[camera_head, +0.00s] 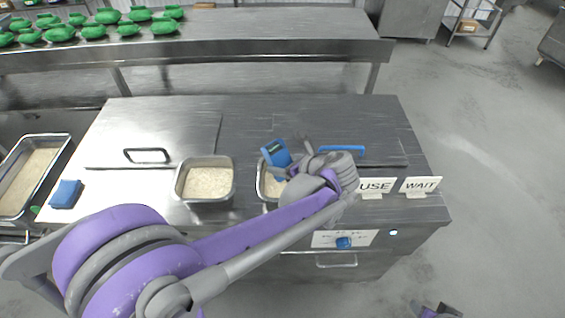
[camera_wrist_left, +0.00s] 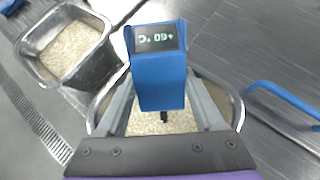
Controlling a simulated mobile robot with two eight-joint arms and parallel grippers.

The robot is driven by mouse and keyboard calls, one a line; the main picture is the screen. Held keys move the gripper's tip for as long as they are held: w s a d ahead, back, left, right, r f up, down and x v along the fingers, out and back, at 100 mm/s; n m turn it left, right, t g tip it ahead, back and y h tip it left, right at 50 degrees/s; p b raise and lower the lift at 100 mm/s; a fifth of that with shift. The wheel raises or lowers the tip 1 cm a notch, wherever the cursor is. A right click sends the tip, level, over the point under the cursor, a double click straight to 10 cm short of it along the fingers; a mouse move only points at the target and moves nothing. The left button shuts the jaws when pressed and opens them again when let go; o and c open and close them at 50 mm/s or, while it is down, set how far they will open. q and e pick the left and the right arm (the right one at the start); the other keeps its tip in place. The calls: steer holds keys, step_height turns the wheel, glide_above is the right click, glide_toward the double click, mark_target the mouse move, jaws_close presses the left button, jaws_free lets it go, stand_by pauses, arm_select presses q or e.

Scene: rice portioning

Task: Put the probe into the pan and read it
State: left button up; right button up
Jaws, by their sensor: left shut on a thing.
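My left gripper (camera_head: 288,172) is shut on the blue probe (camera_head: 275,152), above the right-hand rice pan (camera_head: 262,190). In the left wrist view the probe (camera_wrist_left: 160,85) sits between both fingers of the gripper (camera_wrist_left: 163,112), and its display seems to read +60 °C, upside down. A short dark stem points down over the rice in this pan (camera_wrist_left: 236,105). I cannot tell if the stem touches the rice. My arm hides much of the pan. A purple and dark part at the bottom right edge (camera_head: 437,311) seems to be my right gripper; its jaws are unclear.
A second rice pan (camera_head: 207,200) stands to the left. A larger rice tray (camera_head: 62,140) and a blue block (camera_head: 66,194) are further left. USE (camera_head: 376,186) and WAIT (camera_head: 420,185) signs lie at the right.

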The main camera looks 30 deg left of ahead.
mark_target(278, 151)
stand_by(0.8)
arm_select(q)
step_height(278, 151, up, 2)
steer(key=shift+r+p, duration=0.25)
steer(key=shift+p, duration=0.35)
step_height(278, 151, up, 2)
steer(key=shift+w+r+p, duration=0.15)
steer(key=shift+r+p, duration=0.05)
steer(key=shift+p, duration=0.35)
step_height(278, 151, up, 3)
steer(key=shift+f+p, duration=0.2)
steer(key=shift+p, duration=0.35)
step_height(278, 151, up, 2)
steer(key=shift+r, duration=0.1)
step_height(278, 151, up, 2)
steer(key=shift+r, duration=0.25)
arm_select(e)
steer(key=w+r, duration=0.3)
steer(key=r, duration=0.2)
steer(key=shift+r+t, duration=0.3)
steer(key=shift+t, duration=0.1)
